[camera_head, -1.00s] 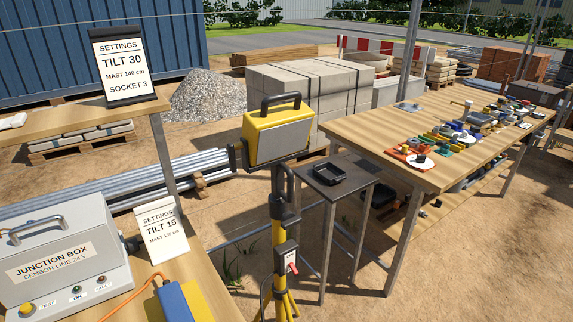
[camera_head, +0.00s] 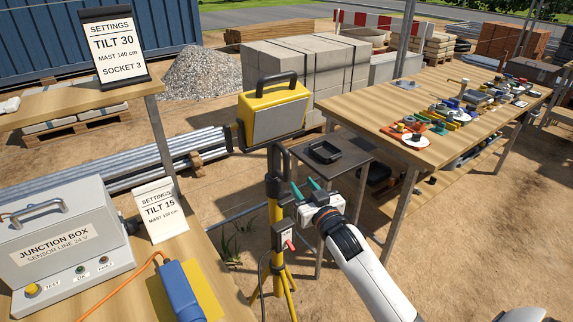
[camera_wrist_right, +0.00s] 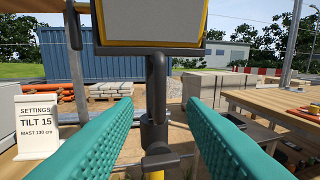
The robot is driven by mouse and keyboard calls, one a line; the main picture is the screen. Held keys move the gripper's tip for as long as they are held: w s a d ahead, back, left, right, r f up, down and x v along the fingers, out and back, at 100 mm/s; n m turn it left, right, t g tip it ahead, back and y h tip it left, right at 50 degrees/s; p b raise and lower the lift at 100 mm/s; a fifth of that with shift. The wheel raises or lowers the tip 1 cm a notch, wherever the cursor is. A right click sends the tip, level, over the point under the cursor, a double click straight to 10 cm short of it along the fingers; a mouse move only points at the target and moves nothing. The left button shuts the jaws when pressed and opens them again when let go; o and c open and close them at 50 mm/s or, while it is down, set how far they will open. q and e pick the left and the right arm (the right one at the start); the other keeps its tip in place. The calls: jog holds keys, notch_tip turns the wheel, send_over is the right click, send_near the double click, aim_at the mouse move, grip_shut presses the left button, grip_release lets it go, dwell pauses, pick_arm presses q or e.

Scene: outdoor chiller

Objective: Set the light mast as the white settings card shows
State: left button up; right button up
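The yellow light mast (camera_head: 275,205) stands upright in the middle, with its lamp head (camera_head: 275,112) on top and a grey switch box with a red switch (camera_head: 289,244) low on the pole. A white settings card (camera_head: 160,210) on the near table reads TILT 15 and a mast height in cm; in the right wrist view the card (camera_wrist_right: 38,125) reads MAST 130 cm. A black-framed card (camera_head: 115,45) reads TILT 30, MAST 140 cm, SOCKET 3. My right gripper (camera_head: 306,186) is open and empty, its teal fingers either side of the mast's dark upper pole in the wrist view (camera_wrist_right: 158,125). My left gripper is out of view.
A junction box (camera_head: 65,240) and a blue case (camera_head: 187,290) with an orange cable sit on the near table. A small dark stand with a black tray (camera_head: 325,152) is behind my right gripper. A long wooden table (camera_head: 375,122) with many small parts runs right.

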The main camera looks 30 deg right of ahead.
aim_at(288, 167)
jog(key=w, duration=0.3)
jog(key=w+d+p, duration=0.1)
jog(key=w, duration=0.3)
jog(key=w+p, duration=0.1)
jog(key=w, duration=0.3)
jog(key=shift+w+d+f, duration=0.15)
jog(key=shift+w, duration=0.05)
jog(key=shift+c, duration=0.5)
grip_shut()
dwell(0.5)
